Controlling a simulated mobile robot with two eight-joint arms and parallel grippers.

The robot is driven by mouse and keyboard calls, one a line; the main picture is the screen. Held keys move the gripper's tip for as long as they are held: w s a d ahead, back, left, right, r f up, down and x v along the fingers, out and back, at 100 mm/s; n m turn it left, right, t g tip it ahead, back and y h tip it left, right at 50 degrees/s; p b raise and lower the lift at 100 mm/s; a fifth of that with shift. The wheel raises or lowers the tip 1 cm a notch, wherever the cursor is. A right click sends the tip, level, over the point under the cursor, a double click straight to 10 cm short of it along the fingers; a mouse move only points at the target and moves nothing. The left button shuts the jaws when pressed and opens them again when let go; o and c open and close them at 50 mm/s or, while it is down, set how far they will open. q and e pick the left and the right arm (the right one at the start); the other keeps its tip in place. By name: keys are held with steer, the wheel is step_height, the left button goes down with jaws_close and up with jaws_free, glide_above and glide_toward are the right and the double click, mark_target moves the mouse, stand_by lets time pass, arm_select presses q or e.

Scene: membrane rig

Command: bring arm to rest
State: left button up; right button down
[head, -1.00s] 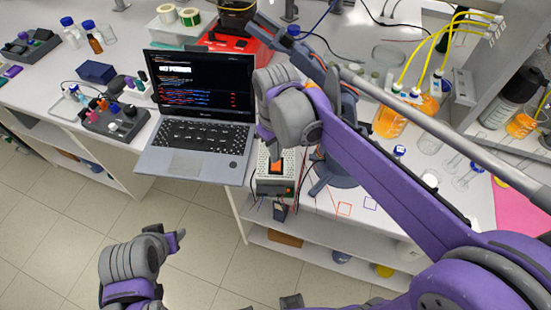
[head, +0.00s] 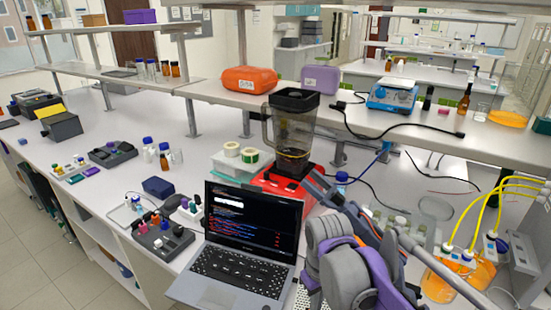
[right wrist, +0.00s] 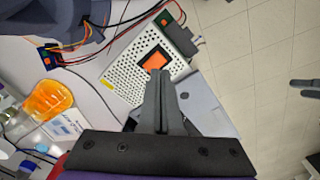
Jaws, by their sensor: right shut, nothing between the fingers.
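My right arm (head: 350,268) shows at the lower right of the head view, in front of the bench; its gripper is hidden there. In the right wrist view my right gripper (right wrist: 161,75) is shut and empty. Its fingertips appear over or beside a pale perforated box with an orange square (right wrist: 145,62); contact cannot be told. My left arm is out of the head view. Two dark prongs (right wrist: 305,88) at the right edge of the wrist view may be my left gripper's fingers, above the floor.
A laptop (head: 242,245) stands open left of my right arm. A blender (head: 290,130) on a red base stands behind. Orange-liquid bottles with yellow tubes (head: 480,270) are at the right. A raised shelf (head: 225,92) crosses the back. Tiled floor (right wrist: 250,60) is clear in the wrist view.

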steer(key=s+d+f+m+t, duration=0.5)
steer(key=s+d+f, duration=0.1)
steer(key=s, duration=0.5)
steer(key=shift+d+f+t, duration=0.2)
steer(key=shift+f+t, duration=0.2)
